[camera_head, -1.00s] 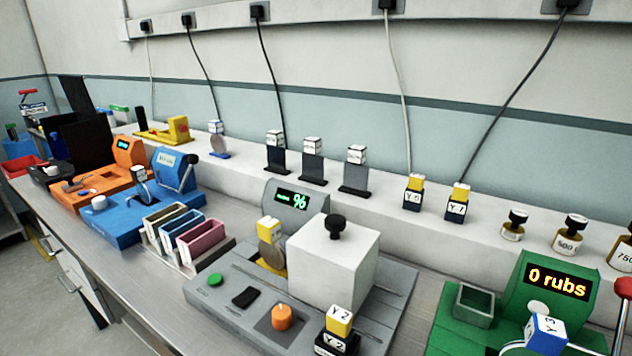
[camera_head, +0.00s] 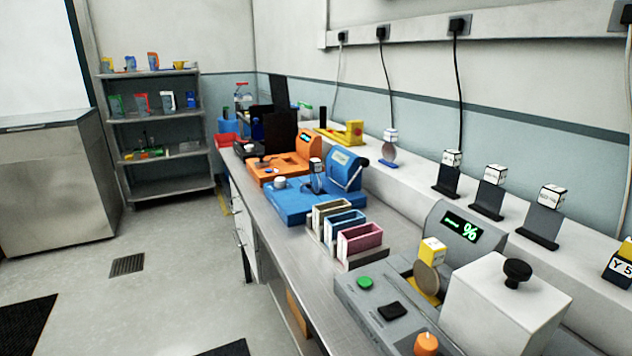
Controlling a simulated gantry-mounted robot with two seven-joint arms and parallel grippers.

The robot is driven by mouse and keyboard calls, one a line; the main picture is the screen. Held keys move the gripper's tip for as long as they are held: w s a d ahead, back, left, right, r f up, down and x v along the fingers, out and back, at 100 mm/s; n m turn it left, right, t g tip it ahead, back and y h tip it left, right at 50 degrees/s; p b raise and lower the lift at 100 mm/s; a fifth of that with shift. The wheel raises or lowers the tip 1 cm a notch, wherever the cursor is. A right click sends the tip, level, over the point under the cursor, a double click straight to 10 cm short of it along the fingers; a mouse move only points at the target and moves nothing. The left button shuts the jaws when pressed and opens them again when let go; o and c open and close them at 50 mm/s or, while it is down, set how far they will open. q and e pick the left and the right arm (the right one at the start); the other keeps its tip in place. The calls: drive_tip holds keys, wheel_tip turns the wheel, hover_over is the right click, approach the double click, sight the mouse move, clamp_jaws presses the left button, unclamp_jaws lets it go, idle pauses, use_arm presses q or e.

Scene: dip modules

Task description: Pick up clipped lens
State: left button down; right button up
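A round brownish lens (camera_head: 427,278) with a yellow-and-white cube clip (camera_head: 432,250) on top stands upright in the yellow slot of a grey device (camera_head: 400,294) with a green "%" display. Another round lens (camera_head: 389,153) with a white cube on top stands on a small blue base on the back ledge. A third white-topped piece (camera_head: 316,177) stands in the blue machine (camera_head: 290,202); whether it holds a lens is too small to tell. Neither of my grippers is in view.
Three open boxes, tan, blue and pink (camera_head: 361,240), sit on the bench before the grey device. A white block with a black knob (camera_head: 505,305) is on its right. An orange machine (camera_head: 290,165) stands farther back. Shelves (camera_head: 155,125) and open floor (camera_head: 170,300) are at left.

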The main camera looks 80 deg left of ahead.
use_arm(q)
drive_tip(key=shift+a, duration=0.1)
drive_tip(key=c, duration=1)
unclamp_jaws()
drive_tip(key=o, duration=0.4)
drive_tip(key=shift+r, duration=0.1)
